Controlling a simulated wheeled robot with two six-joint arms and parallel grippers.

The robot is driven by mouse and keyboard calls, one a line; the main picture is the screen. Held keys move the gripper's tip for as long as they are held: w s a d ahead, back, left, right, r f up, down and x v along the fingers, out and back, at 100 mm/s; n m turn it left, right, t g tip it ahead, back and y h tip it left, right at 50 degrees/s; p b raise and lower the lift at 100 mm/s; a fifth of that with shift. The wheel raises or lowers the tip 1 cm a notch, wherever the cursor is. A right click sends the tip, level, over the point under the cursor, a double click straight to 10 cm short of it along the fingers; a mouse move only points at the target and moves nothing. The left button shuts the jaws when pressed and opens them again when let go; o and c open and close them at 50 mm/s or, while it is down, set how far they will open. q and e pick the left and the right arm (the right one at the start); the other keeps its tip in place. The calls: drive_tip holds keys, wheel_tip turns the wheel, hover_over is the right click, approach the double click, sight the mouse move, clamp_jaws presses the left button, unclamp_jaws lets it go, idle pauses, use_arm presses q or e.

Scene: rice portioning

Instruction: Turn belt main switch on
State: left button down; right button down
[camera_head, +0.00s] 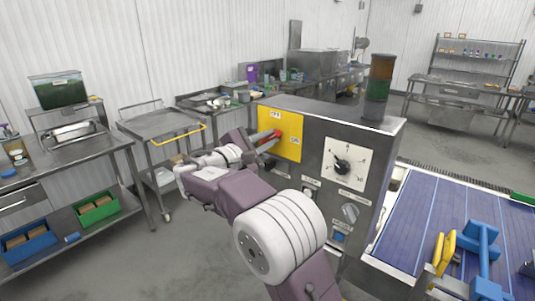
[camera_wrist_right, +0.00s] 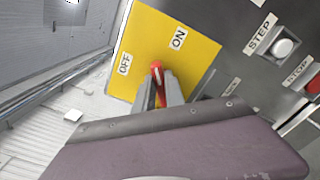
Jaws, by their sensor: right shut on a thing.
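The belt main switch is a red handle (camera_head: 277,134) on a yellow plate (camera_head: 292,142) at the left of the grey control box's front. My right gripper (camera_head: 268,138) reaches it from the left in the head view. In the right wrist view the red handle (camera_wrist_right: 156,72) with a white line stands between the two grey fingers (camera_wrist_right: 160,94), which are shut on it. The OFF label is to its left and the ON label to its upper right on the yellow plate (camera_wrist_right: 187,59). Whether the handle points at either label is unclear. My left gripper is not in view.
The control box also bears a dial (camera_head: 347,165), buttons and a signal tower (camera_head: 379,85). STEP (camera_wrist_right: 284,47) and STOP (camera_wrist_right: 314,84) buttons lie right of the plate. A blue belt (camera_head: 420,218) is at the right. A cart (camera_head: 160,122) stands behind at the left.

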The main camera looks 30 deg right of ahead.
drive_tip(key=m+b, duration=0.4)
drive_tip(key=b, duration=0.1)
drive_tip(key=shift+f, duration=0.35)
drive_tip(key=shift+s+r+m+b, duration=0.1)
drive_tip(key=shift+r+m+b, duration=0.05)
drive_tip(key=shift+m+b, duration=1.45)
drive_tip(key=shift+m, duration=0.3)
drive_tip(key=c, duration=1.4)
unclamp_jaws()
drive_tip(key=shift+d, duration=0.1)
drive_tip(key=v, duration=0.9)
